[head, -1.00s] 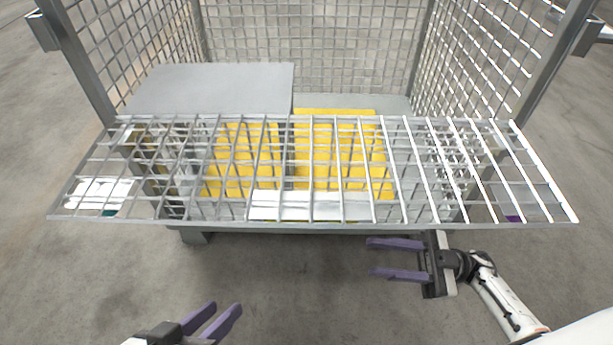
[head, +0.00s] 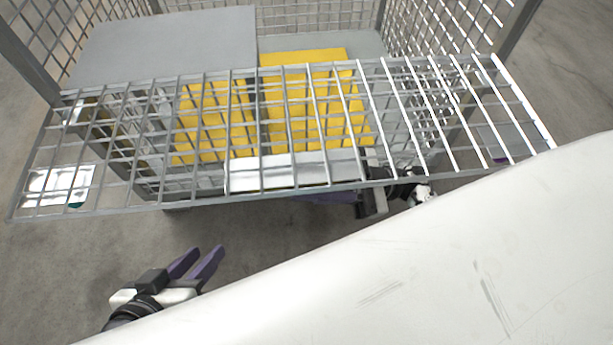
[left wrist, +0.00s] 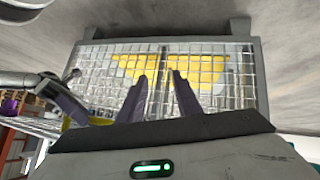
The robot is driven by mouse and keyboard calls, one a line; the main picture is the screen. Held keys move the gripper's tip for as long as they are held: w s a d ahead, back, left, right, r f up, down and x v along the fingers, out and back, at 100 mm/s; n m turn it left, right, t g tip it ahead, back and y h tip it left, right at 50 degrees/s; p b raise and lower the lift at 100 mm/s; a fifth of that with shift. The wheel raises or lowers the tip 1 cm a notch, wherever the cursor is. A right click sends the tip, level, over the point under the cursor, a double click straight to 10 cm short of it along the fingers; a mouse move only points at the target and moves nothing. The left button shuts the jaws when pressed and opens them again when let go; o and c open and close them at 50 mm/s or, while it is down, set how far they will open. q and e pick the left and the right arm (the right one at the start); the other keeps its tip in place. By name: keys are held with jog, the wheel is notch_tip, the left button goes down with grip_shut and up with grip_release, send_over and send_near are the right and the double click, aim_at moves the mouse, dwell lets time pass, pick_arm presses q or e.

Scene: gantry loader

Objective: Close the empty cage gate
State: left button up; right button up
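The cage gate (head: 222,203) is a grey wire mesh panel, folded outward and down at the front of the cage, with its near edge towards me. A white plate (head: 295,171) shows at its middle. The mesh also shows in the left wrist view (left wrist: 245,85). My left gripper (head: 203,251) is open and empty, in front of the gate's near edge at left; its fingers stand apart in the left wrist view (left wrist: 158,80). My right gripper (head: 330,197) is at the near edge, right of middle, partly hidden by the gate. I cannot tell whether it touches.
The cage has mesh walls (head: 440,40). Behind the gate are a flat grey panel (head: 165,45) and yellow panels (head: 300,57). My own white body part covers the lower right of the head view. Concrete floor (head: 50,270) is clear at lower left.

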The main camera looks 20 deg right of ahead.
jog(key=shift+a, duration=0.1)
grip_shut()
jog(key=shift+r, duration=0.1)
